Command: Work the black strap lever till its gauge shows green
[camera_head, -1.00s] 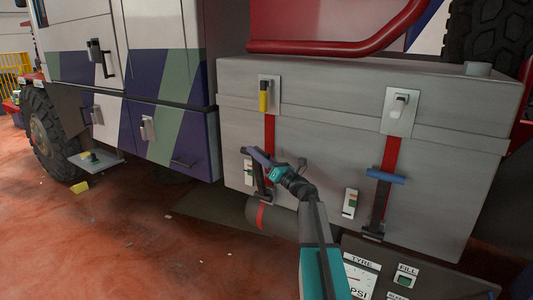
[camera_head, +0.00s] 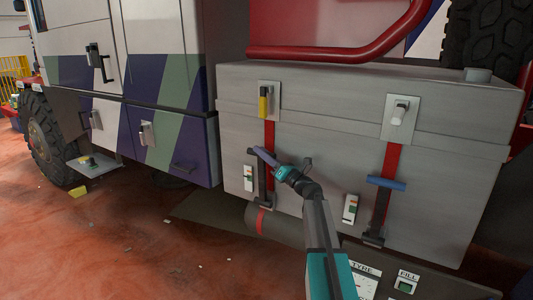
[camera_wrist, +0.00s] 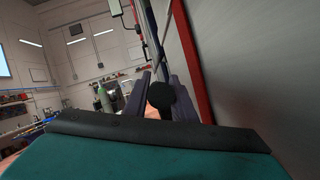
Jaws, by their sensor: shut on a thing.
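The black strap lever (camera_head: 263,190) is on the left red strap, low on the front of the grey box. My gripper (camera_head: 264,156) is at its upper end. In the wrist view, my gripper's two dark purple fingers (camera_wrist: 160,95) lie on either side of the round black end of the lever handle (camera_wrist: 162,95), shut on it. The lever's gauge (camera_head: 249,178) is a small white plate just left of the strap, with coloured marks. It is too small to tell which colour it reads.
A second red strap with a blue-handled lever (camera_head: 386,183) is to the right, with its own gauge (camera_head: 350,208). A yellow latch (camera_head: 264,101) sits above the left strap. A dark panel with a tyre dial (camera_head: 365,285) is below right. Open red floor lies left.

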